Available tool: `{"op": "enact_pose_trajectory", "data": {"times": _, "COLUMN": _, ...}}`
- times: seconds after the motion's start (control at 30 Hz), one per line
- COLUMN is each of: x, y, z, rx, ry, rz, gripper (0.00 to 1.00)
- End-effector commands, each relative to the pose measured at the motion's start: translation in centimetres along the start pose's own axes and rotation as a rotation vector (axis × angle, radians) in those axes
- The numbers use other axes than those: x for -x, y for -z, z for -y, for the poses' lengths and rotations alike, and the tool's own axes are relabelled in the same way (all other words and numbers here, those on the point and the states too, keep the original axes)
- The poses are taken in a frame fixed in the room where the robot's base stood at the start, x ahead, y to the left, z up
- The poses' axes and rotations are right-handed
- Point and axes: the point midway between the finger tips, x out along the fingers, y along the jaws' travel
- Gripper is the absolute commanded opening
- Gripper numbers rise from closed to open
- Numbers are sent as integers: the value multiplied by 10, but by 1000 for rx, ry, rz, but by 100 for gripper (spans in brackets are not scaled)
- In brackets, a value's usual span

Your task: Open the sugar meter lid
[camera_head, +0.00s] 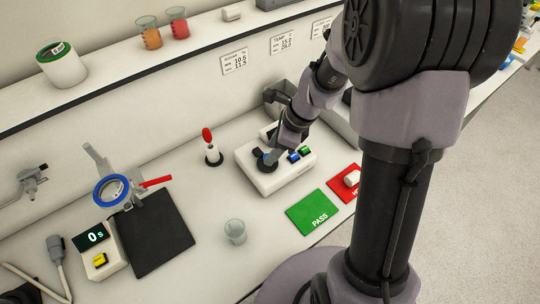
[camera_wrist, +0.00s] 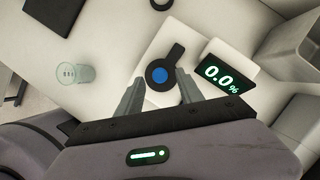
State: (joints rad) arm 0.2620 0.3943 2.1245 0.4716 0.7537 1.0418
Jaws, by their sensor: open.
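The sugar meter (camera_head: 283,179) is a white box on the bench in the head view. In the wrist view its white body (camera_wrist: 150,54) carries a screen (camera_wrist: 221,78) reading 0.0 %. A black round part with a narrow tab (camera_wrist: 176,51), apparently the lid area, has a blue disc (camera_wrist: 159,75) at its middle. I cannot tell whether the lid is up or down. My gripper (camera_wrist: 158,80) is open and empty, its two fingers spread on either side of the round part. In the head view my arm hides part of the meter.
A glass beaker (camera_wrist: 75,73) stands apart from the meter; it also shows in the head view (camera_head: 235,231). A green PASS mat (camera_head: 313,212) and a red mat (camera_head: 340,193) lie at the front. A red-topped stand (camera_head: 213,154) is left of the meter. A grey bin (camera_wrist: 293,40) is close by.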

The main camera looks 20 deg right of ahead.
Motion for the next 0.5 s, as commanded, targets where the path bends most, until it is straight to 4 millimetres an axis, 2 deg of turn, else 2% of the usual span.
{"op": "enact_pose_trajectory", "data": {"times": 0.03, "x": -8, "y": 1, "z": 0, "rx": 0, "ry": -1, "rz": 0, "gripper": 44}}
{"op": "enact_pose_trajectory", "data": {"times": 0.13, "x": -16, "y": 0, "z": 0, "rx": 1, "ry": -1, "rz": 0, "gripper": 44}}
{"op": "enact_pose_trajectory", "data": {"times": 0.47, "x": -19, "y": 0, "z": 0, "rx": 1, "ry": 1, "rz": 0, "gripper": 44}}
{"op": "enact_pose_trajectory", "data": {"times": 0.5, "x": -19, "y": 0, "z": 0, "rx": 1, "ry": 1, "rz": 0, "gripper": 36}}
